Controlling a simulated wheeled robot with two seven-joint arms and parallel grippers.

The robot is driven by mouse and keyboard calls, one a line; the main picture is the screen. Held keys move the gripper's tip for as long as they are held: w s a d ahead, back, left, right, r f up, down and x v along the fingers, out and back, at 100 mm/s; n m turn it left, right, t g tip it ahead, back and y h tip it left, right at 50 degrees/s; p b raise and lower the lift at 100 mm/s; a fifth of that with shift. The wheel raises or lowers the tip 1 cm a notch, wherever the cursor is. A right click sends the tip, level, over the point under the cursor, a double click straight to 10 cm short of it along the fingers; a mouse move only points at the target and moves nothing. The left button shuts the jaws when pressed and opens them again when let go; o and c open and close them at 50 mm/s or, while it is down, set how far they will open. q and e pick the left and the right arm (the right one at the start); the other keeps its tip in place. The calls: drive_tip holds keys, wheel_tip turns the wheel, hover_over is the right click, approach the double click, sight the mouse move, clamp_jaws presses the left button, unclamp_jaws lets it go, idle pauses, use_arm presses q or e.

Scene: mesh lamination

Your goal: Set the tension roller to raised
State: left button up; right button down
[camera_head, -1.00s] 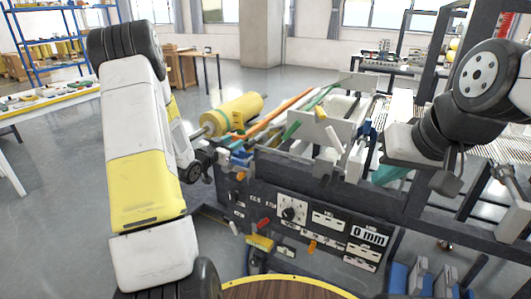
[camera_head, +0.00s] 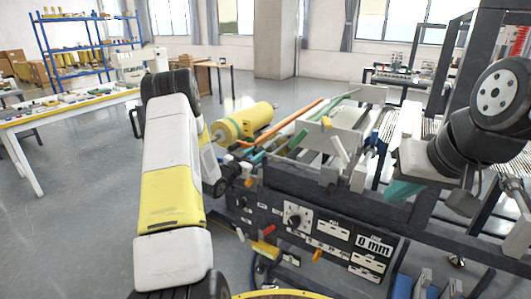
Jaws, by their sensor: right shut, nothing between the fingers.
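The laminating machine (camera_head: 345,205) fills the middle and right, with a dark front panel of knobs and labels. A white lever (camera_head: 339,147) slants upward at its top middle. I cannot tell which part is the tension roller or how it is set. My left gripper (camera_head: 219,187) is left of the panel, close to its upper left corner, mostly behind my arm; its fingers are not clear. My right gripper (camera_head: 465,203) is above the machine's right side, small and partly hidden by my wrist. It is shut and holds nothing.
A yellow roll (camera_head: 246,122) with a green band sticks out at the machine's left end. The panel has a round knob (camera_head: 297,216), a red handle (camera_head: 269,230) and a "0 mm" display (camera_head: 374,245). A table (camera_head: 30,124) stands far left. The floor between is free.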

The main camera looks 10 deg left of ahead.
use_arm(q)
clamp_jaws()
idle(1.4)
